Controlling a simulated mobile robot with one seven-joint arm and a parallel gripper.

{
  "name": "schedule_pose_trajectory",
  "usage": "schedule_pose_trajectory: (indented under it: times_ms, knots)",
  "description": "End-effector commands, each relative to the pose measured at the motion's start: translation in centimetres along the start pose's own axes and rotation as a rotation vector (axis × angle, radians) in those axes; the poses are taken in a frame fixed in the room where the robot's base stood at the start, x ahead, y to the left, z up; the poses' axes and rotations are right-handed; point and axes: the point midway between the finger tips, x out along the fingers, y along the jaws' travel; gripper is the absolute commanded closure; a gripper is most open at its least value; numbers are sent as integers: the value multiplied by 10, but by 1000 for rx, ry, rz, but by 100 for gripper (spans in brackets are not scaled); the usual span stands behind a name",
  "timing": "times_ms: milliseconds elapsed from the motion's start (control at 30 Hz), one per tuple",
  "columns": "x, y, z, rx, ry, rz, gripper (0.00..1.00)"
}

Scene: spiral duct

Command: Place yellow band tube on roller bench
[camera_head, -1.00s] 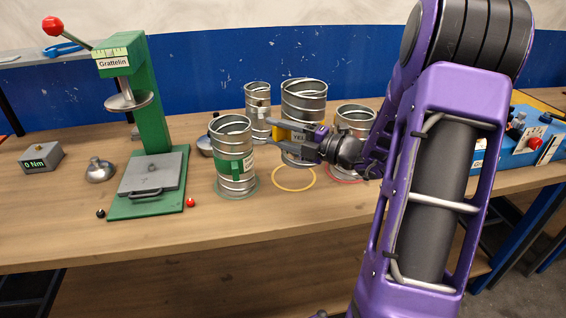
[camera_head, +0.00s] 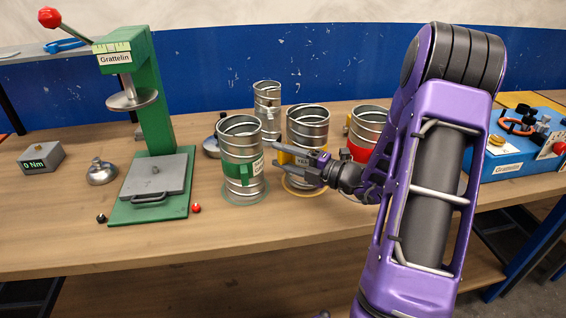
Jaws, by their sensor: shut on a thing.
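The yellow band tube (camera_head: 308,128) is a ridged metal cylinder with a yellow label band, upright at the middle of the wooden bench. My gripper (camera_head: 294,161) reaches in from the right and is shut on this tube at its band, hiding part of the label. The tube's base is at or just above a yellow ring (camera_head: 301,194) on the bench top; I cannot tell whether it touches the wood. I cannot make out a roller bench in this view.
A green band tube (camera_head: 241,138) stands close at left, a red band tube (camera_head: 369,120) at right, a plain tube (camera_head: 267,104) behind. A green press (camera_head: 150,105) is at left, a blue control box (camera_head: 510,165) at right. The bench front is clear.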

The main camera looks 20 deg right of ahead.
Motion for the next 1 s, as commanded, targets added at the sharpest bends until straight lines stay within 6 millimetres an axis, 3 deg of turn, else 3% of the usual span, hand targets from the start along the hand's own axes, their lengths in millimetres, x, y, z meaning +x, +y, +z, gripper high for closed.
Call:
schedule_pose_trajectory:
  times_ms: [67,433,467,600,1000]
  knots:
    - [0,-10,0,1,1,2,100]
    - [0,-14,0,-1,0,2,100]
    - [0,-14,0,-1,0,1,44]
    - [0,-14,0,-1,0,0,19]
    - [-3,-10,1,-1,-2,0,18]
